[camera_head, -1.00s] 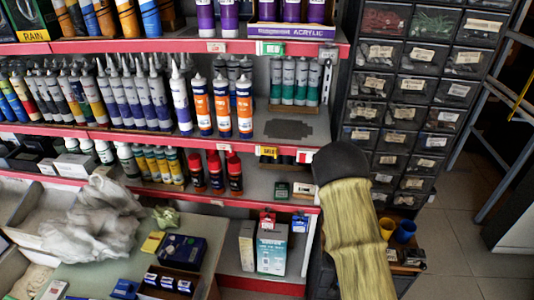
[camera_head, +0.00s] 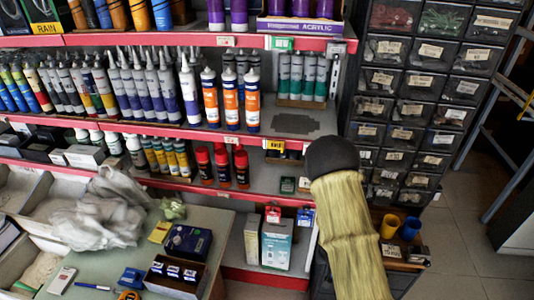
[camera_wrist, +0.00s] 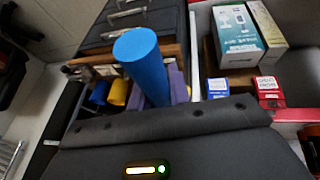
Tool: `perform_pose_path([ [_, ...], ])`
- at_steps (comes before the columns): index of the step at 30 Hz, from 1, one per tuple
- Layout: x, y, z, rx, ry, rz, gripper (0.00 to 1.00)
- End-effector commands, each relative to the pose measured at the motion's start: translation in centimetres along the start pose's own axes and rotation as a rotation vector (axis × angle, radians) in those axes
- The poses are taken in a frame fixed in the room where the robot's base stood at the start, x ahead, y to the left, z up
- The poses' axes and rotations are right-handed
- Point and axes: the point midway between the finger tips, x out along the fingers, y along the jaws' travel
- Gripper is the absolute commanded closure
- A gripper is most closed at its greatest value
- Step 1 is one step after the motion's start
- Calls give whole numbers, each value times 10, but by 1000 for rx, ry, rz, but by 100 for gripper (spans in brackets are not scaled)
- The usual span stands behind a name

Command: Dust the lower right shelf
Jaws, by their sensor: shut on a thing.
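The lower right shelf (camera_head: 262,277) has a red front edge and holds a white-and-teal box (camera_head: 277,243) with a plain box beside it. In the wrist view the same box (camera_wrist: 237,35) stands at the upper right. My gripper (camera_wrist: 165,112) shows as a dark body across the bottom of the wrist view, shut on a blue cylinder (camera_wrist: 142,58) that sticks up in front of it.
A drawer cabinet (camera_head: 405,110) stands right, with a yellow cup (camera_head: 389,226) and blue cup (camera_head: 411,228) below. A cluttered table (camera_head: 125,262) is front left; floor is open far right.

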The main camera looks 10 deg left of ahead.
Motion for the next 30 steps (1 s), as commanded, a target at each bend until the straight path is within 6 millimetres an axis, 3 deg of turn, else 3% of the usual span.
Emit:
perform_pose_path([
  [5, 2, -1, 0, 0, 1, 0, 100],
  [12, 23, -6, 9, -2, 2, 0, 100],
  [30, 21, -6, 7, -9, 19, -8, 100],
])
